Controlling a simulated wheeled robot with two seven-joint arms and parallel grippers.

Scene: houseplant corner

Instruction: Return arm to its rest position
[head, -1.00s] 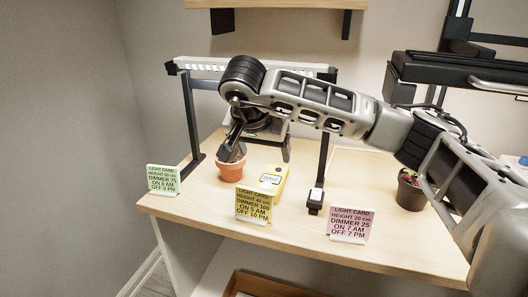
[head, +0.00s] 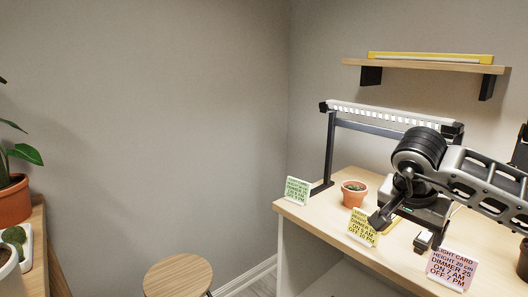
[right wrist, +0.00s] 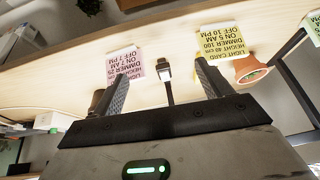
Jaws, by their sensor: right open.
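My right arm comes in from the right in the head view. Its gripper (head: 382,217) is over the front of the wooden table, to the right of the small terracotta pot (head: 354,193) and apart from it. In the right wrist view the two fingers (right wrist: 163,84) stand apart with nothing held between them. The pot (right wrist: 250,70) shows there to the right of the fingers. My left gripper is not in view.
A grow light (head: 388,115) stands over the table. Green (head: 297,190), yellow (head: 362,228) and pink (head: 452,268) light cards line the front edge. A yellow-edged bar lies on the wall shelf (head: 430,65). A stool (head: 178,276) and plants are at left; open floor lies between.

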